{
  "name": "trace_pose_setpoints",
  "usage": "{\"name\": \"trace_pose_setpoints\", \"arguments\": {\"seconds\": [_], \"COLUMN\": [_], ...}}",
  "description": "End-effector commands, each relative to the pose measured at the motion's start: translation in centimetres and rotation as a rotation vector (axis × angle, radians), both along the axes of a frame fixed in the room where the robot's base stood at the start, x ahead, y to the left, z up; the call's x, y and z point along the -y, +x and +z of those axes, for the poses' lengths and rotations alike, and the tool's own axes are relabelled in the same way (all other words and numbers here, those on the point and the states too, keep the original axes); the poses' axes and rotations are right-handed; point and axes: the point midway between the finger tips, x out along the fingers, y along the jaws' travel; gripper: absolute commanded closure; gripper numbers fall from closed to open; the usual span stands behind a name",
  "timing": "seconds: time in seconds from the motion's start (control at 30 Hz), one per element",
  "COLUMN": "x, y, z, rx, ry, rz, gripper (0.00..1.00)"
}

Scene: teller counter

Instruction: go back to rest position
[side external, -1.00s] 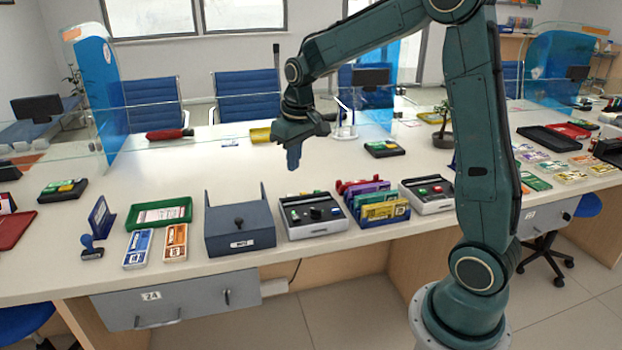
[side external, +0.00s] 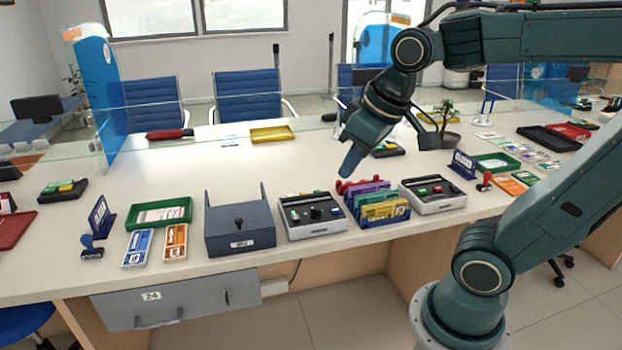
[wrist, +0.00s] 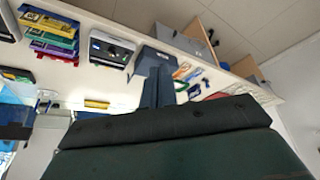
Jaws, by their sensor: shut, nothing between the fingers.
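My gripper (side external: 350,162) is shut and empty. In the side external view it hangs above the counter (side external: 240,172), behind and above the rack of coloured folders (side external: 384,211), apart from everything on the counter. In the wrist view its closed fingers (wrist: 156,88) stand up from the dark gripper body, and the counter appears turned around behind them.
A small potted plant (side external: 444,124) stands behind my arm. A glass screen runs along the back. The counter's middle left is clear.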

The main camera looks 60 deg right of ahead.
Motion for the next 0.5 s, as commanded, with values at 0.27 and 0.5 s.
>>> {"name": "trace_pose_setpoints", "arguments": {"seconds": [0.27,0.5], "x": [-1.3,-1.6], "y": [-4.3,-5.4], "z": [-0.7,-1.1], "rx": [0.064,0.08], "ry": [0.005,0.008], "rz": [0.037,0.045], "gripper": [1.0,1.0]}}
